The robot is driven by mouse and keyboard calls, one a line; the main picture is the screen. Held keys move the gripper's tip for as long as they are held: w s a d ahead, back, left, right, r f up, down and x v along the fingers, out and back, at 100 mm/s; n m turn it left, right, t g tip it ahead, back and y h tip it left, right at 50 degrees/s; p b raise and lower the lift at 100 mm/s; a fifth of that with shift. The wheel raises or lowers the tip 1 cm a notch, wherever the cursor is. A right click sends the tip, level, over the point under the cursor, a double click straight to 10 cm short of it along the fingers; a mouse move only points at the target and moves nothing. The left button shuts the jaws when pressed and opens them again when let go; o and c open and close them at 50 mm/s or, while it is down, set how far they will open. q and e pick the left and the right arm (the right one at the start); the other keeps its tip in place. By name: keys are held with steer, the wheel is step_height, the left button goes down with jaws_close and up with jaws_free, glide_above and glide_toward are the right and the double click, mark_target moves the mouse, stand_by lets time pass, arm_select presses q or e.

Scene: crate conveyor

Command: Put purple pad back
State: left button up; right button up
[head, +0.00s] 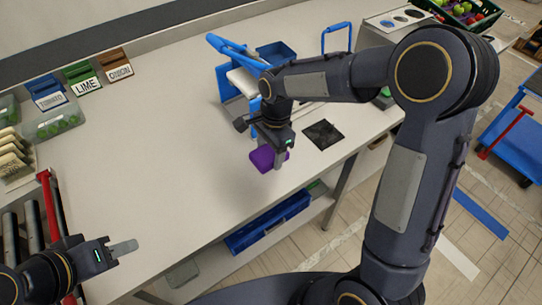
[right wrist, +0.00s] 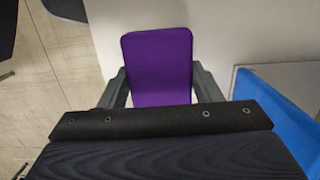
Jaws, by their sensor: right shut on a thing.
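The purple pad (head: 263,159) is held by my right gripper (head: 280,157) over the white table, left of a black square mat (head: 322,134). In the right wrist view the pad (right wrist: 158,65) sits between the two fingers of my right gripper (right wrist: 160,88), which touch its sides. Whether the pad touches the table is hard to tell.
A blue rack (head: 232,50) and a blue bin (head: 276,54) stand behind my right gripper. Labelled blue, green and brown holders (head: 82,77) line the back left. A red-railed roller conveyor (head: 50,215) is at the left. The table's middle (head: 150,140) is clear.

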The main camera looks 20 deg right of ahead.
mark_target(271, 159)
steer(key=shift+w+d+f, duration=0.15)
steer(key=shift+w+f, duration=0.05)
steer(key=shift+f, duration=0.1)
steer(key=shift+w+d+f, duration=0.1)
steer(key=shift+w+f, duration=0.1)
steer(key=shift+f, duration=1.55)
steer(key=shift+f, duration=0.25)
steer(key=o, duration=1)
steer(key=shift+r, duration=0.1)
steer(key=shift+o, duration=0.2)
